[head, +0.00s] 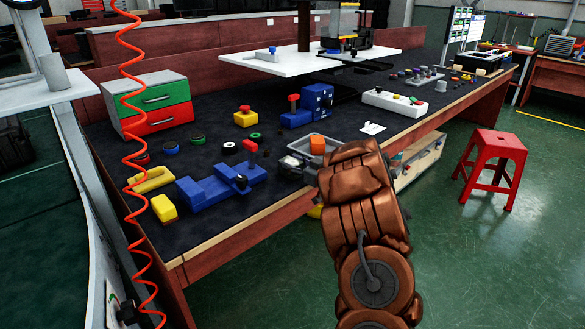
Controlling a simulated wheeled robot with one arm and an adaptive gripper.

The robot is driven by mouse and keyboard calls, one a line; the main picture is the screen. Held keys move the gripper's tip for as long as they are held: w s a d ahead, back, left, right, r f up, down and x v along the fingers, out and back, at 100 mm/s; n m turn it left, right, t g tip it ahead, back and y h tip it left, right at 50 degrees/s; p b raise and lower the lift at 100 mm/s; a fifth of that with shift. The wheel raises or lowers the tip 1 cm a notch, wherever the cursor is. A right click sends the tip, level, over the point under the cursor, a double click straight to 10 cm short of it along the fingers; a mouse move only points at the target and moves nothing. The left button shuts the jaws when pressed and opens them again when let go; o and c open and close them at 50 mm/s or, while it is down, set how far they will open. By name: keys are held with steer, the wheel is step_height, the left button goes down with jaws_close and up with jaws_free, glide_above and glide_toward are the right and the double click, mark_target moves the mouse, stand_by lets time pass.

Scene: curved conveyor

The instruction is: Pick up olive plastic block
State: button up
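I cannot make out a clearly olive block in the head view. The nearest in colour are a yellow block (163,208) at the front left of the dark table mat and a yellow slotted piece (153,180) just behind it. Another yellow block with a red top (246,117) stands farther back. My copper-coloured arm rises at the lower middle right, in front of the table's front edge. My gripper does not show; the arm may hide it and part of the table behind it.
A blue fixture (222,185) sits near the front edge. A grey tray (313,140) with an orange block (317,145) is beside my arm. Green and red drawers (150,104) stand at the back left. An orange coiled hose (130,130) hangs at left. A red stool (492,165) stands on the floor.

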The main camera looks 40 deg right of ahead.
steer(key=c, duration=0.6)
steer(key=shift+r, duration=0.1)
